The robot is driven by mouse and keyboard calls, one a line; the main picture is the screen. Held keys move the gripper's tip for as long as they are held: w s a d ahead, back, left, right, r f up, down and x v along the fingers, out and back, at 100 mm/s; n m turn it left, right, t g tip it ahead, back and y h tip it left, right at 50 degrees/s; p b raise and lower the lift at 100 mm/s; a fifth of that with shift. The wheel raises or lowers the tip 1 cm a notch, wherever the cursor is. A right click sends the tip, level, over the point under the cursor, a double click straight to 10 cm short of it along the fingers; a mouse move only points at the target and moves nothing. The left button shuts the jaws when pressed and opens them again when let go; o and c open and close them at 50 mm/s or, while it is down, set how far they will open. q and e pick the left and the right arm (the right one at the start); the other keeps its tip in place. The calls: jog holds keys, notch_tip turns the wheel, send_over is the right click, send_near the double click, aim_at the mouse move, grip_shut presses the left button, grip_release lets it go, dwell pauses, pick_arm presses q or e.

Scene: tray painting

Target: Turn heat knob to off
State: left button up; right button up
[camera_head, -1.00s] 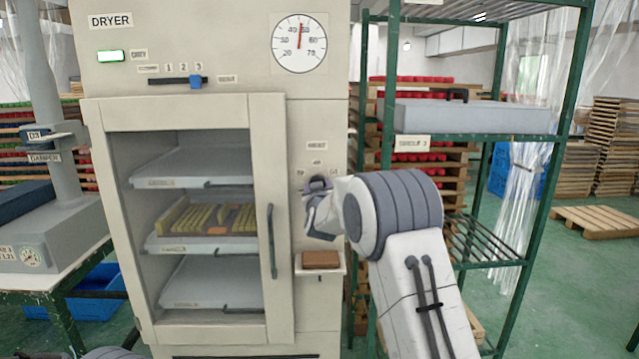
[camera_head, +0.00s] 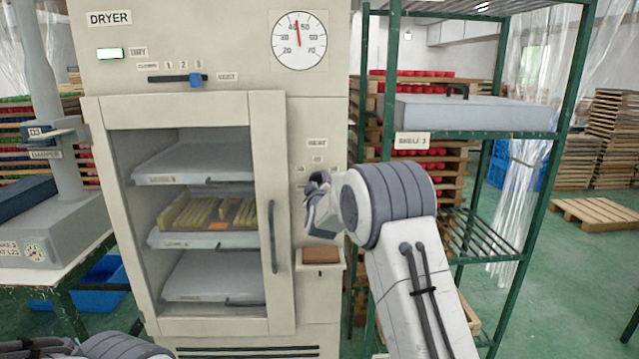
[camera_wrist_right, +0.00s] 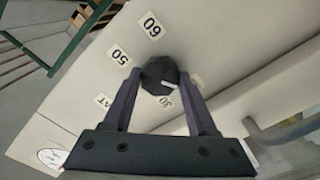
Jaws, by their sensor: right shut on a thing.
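The heat knob (camera_wrist_right: 160,76) is a small dark knob on the dryer's front panel. In the right wrist view it sits between the fingertips, with a pale mark on it and labels 60, 50 and a partly hidden 30 around it. My right gripper (camera_wrist_right: 159,82) is shut on it. In the head view my right gripper (camera_head: 318,188) is at the panel below the HEAT label (camera_head: 317,143), largely hiding the knob. I cannot tell the knob's exact setting. My left gripper is out of view; only part of my left arm shows at the bottom left.
The dryer's door (camera_head: 275,240) is closed, with trays behind its glass. A round temperature dial (camera_head: 299,41) is above, and a small brown block (camera_head: 321,255) lies on a ledge below my gripper. A green rack (camera_head: 545,200) stands to the right.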

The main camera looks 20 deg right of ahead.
jog(key=shift+d+f, duration=0.1)
jog(key=shift+f, duration=0.25)
jog(key=o, duration=1.4)
jog(key=shift+c, duration=0.2)
jog(key=shift+r, duration=0.2)
jog(key=shift+s, duration=0.1)
jog(key=b+v, duration=0.2)
jog(key=v, duration=0.8)
jog(key=shift+s, duration=0.15)
